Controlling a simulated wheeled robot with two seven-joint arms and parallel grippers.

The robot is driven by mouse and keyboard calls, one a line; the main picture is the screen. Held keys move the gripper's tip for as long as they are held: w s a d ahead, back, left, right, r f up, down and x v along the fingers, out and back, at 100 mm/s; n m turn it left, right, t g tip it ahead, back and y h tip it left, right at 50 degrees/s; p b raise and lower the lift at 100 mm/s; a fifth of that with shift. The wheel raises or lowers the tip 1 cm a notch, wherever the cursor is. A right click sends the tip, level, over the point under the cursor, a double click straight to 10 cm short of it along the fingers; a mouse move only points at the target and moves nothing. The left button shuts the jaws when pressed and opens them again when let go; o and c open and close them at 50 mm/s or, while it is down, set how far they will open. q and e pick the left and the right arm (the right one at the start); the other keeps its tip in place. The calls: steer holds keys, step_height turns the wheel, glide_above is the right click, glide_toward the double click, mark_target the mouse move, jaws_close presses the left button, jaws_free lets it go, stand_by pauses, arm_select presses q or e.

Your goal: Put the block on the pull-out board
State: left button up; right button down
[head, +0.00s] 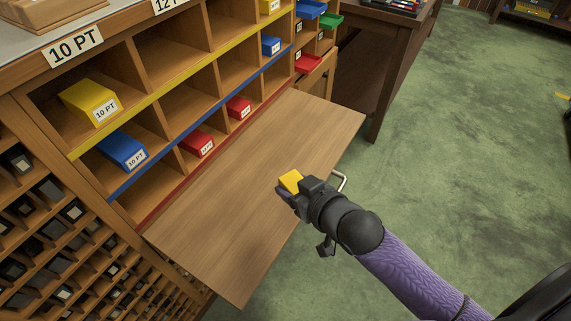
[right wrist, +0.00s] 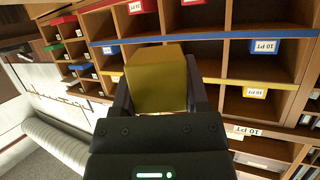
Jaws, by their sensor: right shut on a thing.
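A yellow block (head: 291,180) is held in my right gripper (head: 287,188). In the right wrist view the yellow block (right wrist: 156,80) sits between the two dark fingers of the right gripper (right wrist: 160,88), which are shut on it. The pull-out board (head: 255,170) is a bare wooden shelf sticking out from the cabinet. In the head view the block and gripper appear over the board's right part. I cannot tell the height of the block above the board. My left gripper is not in view.
The cabinet has open compartments with labelled blocks: yellow (head: 91,102), blue (head: 122,151) and red (head: 196,144). Yellow, blue and red strips edge its rows. A wooden table (head: 390,45) stands beyond. Green floor (head: 460,150) is open at the right. The board's surface is clear.

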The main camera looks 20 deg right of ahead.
steer(key=s+d+f+b, duration=0.2)
steer(key=s+d+f, duration=0.1)
steer(key=s+f, duration=0.75)
steer(key=b, duration=0.5)
glide_toward(275, 196)
steer(key=x, duration=0.3)
steer(key=r+x, duration=0.1)
steer(key=x, duration=0.1)
steer(key=shift+w+a+f, duration=0.1)
steer(key=shift+w+a, duration=0.1)
steer(key=shift+w, duration=0.3)
steer(key=w, duration=0.1)
steer(key=w+a+b, duration=0.1)
steer(key=w, duration=0.1)
steer(key=shift+w+f, duration=0.25)
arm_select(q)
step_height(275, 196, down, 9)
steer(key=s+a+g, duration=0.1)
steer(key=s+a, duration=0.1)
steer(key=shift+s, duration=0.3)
